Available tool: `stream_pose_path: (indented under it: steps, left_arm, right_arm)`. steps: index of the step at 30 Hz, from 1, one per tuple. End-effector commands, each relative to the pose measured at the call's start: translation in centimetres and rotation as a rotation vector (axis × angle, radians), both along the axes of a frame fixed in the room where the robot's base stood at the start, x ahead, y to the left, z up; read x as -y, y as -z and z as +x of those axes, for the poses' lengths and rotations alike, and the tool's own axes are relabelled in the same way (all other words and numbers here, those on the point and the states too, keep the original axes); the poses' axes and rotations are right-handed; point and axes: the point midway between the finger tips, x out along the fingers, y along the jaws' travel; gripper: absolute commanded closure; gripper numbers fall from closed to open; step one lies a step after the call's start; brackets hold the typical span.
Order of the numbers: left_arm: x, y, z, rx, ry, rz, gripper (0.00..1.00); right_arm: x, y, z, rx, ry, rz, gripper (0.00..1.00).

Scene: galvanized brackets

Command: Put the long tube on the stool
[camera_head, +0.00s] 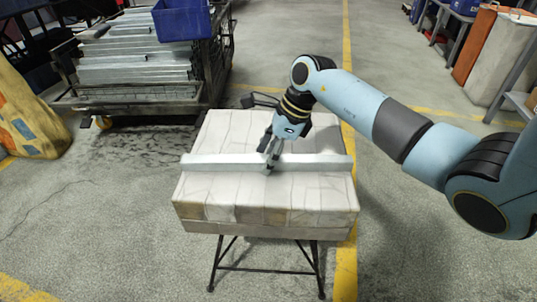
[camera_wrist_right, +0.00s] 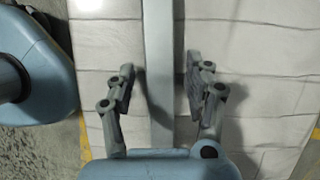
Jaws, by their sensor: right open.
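The long tube (camera_head: 215,163) is a pale grey square bar. It lies level across the white stool (camera_head: 265,208), and its left end is near the left edge of the top and its right end near the right edge. My right gripper (camera_head: 271,158) is over the middle of the tube. In the right wrist view the tube (camera_wrist_right: 158,60) runs between the two spread fingers of the gripper (camera_wrist_right: 160,85), with gaps on both sides. The gripper is open. My left gripper is in neither view.
A cart (camera_head: 150,105) loaded with metal pieces and a blue bin (camera_head: 181,20) stands at the back left. A yellow padded object (camera_head: 35,125) is at the left edge. Shelving and an orange panel (camera_head: 473,48) are at the right. The floor around the stool is clear.

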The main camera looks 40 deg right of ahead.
Motion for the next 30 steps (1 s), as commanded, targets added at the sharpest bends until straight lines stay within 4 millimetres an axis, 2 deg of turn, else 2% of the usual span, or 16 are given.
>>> stream_pose_path:
  steps: [5, 12, 18, 22, 30]
  left_arm:
    - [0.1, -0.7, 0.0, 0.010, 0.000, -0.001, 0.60]
    - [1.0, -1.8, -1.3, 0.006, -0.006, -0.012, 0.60]
    - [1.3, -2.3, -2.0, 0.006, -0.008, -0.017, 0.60]
    - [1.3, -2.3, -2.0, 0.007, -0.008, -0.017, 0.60]
    - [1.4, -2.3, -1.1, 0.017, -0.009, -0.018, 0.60]
  right_arm:
    - [0.6, -1.9, -0.2, 0.005, -0.001, -0.003, 0.48]
    - [2.3, -7.0, -1.5, 0.004, -0.002, -0.004, 0.48]
    - [3.4, -10.1, -2.4, 0.002, -0.001, -0.004, 0.48]
    - [3.6, -11.1, -2.6, 0.001, -0.001, -0.001, 0.48]
    - [3.7, -11.3, -2.7, 0.000, 0.000, 0.000, 0.48]
